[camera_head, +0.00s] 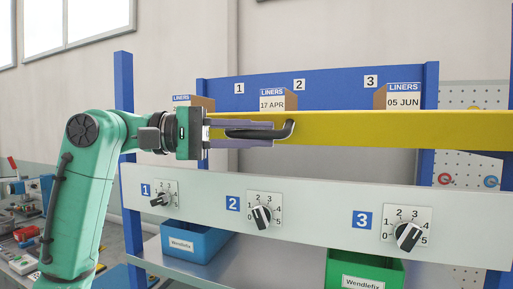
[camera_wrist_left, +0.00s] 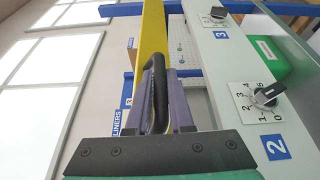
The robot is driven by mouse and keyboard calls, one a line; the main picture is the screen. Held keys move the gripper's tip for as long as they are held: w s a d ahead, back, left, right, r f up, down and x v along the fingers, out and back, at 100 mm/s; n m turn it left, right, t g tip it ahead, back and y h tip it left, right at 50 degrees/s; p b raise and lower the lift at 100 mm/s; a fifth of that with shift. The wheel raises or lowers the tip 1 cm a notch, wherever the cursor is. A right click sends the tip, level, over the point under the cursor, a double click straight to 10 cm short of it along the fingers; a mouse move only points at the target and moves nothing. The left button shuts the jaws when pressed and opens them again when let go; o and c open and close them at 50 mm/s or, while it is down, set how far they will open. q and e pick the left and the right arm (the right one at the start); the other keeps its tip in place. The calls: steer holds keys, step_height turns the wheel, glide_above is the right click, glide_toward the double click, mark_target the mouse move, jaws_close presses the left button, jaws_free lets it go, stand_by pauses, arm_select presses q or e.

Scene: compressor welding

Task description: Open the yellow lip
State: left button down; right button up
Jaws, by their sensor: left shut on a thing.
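The yellow lip (camera_head: 400,128) is a long flat bar across the blue shelf front, above the white knob panel; it also shows in the left wrist view (camera_wrist_left: 153,32). A black handle (camera_head: 288,131) is fixed on its face, and shows in the left wrist view (camera_wrist_left: 157,85) between the fingers. My left gripper (camera_head: 275,134) comes in from the left with its fingers along the lip, shut on the black handle. The lip's left end is hidden behind the gripper. My right gripper is not in view.
The white panel (camera_head: 320,205) below carries knobs numbered 1, 2 and 3 (camera_head: 408,236). A blue bin (camera_head: 190,242) and a green bin (camera_head: 365,270) sit under it. Boxes labelled LINERS (camera_head: 272,100) stand behind the lip. A blue post (camera_head: 125,90) stands close to my left arm.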

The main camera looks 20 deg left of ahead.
arm_select(q)
step_height(320, 180, down, 6)
steer(key=w+m+g+h+b, duration=0.1)
steer(key=m+g+h+b, duration=0.2)
steer(key=m+b, duration=0.6)
steer(key=shift+w+f+m+h, duration=0.25)
steer(key=shift+m+h, duration=0.75)
steer(key=shift+m, duration=1.8)
steer(key=shift+d, duration=0.1)
steer(key=c, duration=0.8)
jaws_free()
steer(key=shift+r, duration=0.1)
steer(key=b+v, duration=0.2)
steer(key=v, duration=0.5)
steer(key=shift+a+b, duration=0.35)
steer(key=shift+a, duration=0.05)
steer(key=shift+d, duration=0.1)
